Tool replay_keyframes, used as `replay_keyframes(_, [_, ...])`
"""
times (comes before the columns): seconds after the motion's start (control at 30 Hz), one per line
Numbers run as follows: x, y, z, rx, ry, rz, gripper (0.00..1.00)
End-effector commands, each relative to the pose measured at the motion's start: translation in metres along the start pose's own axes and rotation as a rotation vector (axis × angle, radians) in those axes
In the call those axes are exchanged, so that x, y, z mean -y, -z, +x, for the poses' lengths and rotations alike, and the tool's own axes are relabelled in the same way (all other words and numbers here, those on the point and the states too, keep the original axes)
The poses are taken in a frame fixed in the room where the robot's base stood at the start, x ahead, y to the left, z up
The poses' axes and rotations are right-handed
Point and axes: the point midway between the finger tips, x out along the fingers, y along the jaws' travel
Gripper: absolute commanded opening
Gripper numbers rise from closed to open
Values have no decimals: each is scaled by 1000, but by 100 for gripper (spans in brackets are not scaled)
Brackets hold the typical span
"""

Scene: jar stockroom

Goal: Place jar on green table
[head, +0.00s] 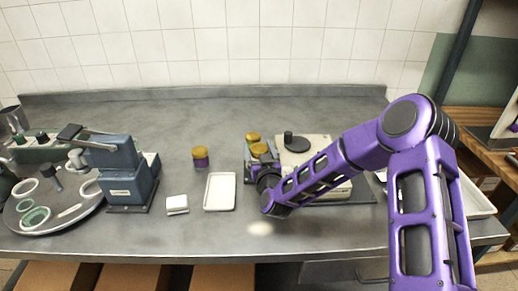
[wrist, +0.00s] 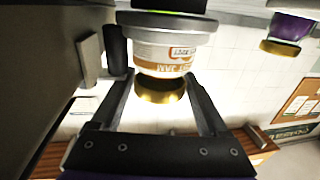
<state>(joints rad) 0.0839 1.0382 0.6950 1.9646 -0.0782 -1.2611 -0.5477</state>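A jam jar (wrist: 165,55) with a white and orange label and a gold lid shows upside down in the wrist view. My gripper (wrist: 155,85) has its two dark fingers apart, one on each side of the lid, with a gap showing at the left finger. I cannot tell whether the right finger touches it. In the head view two gold-lidded jars, a rear jar (head: 253,137) and a front jar (head: 258,150), stand close together just beyond my wrist, which hides the fingers. No green table is recognisable in either view.
Another gold-lidded jar (head: 200,157) stands apart on the grey counter (head: 330,112). A white tray (head: 220,192), white block (head: 177,204), blue-grey machine (head: 121,175) and round turntable (head: 75,212) lie left. A pale appliance (head: 310,150) sits behind my arm. A wooden surface (head: 478,130) is at far right.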

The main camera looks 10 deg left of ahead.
Motion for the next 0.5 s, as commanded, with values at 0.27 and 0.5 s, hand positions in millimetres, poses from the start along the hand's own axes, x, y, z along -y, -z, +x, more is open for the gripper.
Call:
replay_keyframes(0.27, [0, 1, 0, 0, 0, 0, 98])
replay_keyframes(0.5, [-1, 2, 0, 1, -1, 2, 98])
